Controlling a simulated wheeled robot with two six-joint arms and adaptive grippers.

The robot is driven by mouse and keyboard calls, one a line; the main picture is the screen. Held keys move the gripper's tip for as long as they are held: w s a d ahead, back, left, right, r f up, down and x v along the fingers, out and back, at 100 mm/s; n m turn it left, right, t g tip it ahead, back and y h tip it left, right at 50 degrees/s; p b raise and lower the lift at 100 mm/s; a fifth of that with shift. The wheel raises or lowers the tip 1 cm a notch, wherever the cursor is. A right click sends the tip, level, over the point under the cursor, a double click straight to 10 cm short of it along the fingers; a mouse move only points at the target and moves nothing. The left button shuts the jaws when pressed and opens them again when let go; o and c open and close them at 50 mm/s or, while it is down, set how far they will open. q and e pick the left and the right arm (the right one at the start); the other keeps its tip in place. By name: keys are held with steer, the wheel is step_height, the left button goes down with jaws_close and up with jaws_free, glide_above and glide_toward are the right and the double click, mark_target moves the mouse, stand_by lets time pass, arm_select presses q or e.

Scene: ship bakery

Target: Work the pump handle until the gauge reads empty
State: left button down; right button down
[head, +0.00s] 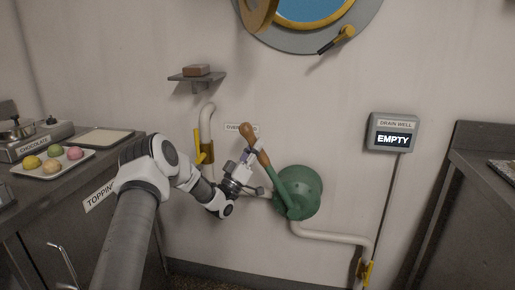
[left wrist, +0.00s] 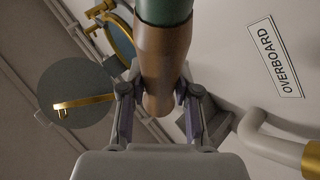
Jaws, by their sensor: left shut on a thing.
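The green pump (head: 301,190) is fixed to the wall, and its handle, green below with a brown wooden grip (head: 248,133), leans up to the left. My left gripper (head: 252,160) is shut on the handle. In the left wrist view, the fingers (left wrist: 158,112) stand on both sides of the brown grip (left wrist: 160,65), with the green shaft above. The gauge (head: 393,133), labelled DRAIN WELL, reads EMPTY in lit letters. My right gripper is not in view.
A yellow-lever valve (head: 203,149) and pipe are left of the pump; another yellow valve (head: 365,271) sits low right. A small shelf (head: 197,78) holds a brown block. Counters stand at left (head: 60,190) and right (head: 482,165). A porthole (head: 310,20) is above.

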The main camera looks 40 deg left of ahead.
arm_select(q)
steer(key=shift+a+y, duration=0.1)
steer(key=shift+y, duration=0.2)
steer(key=c, duration=0.8)
jaws_free()
steer(key=shift+s+a, duration=0.1)
steer(key=shift+a+f, duration=0.1)
steer(key=shift+s+f, duration=0.1)
steer(key=v, duration=1.1)
steer(key=shift+s+f, duration=0.2)
steer(key=shift+s, duration=0.1)
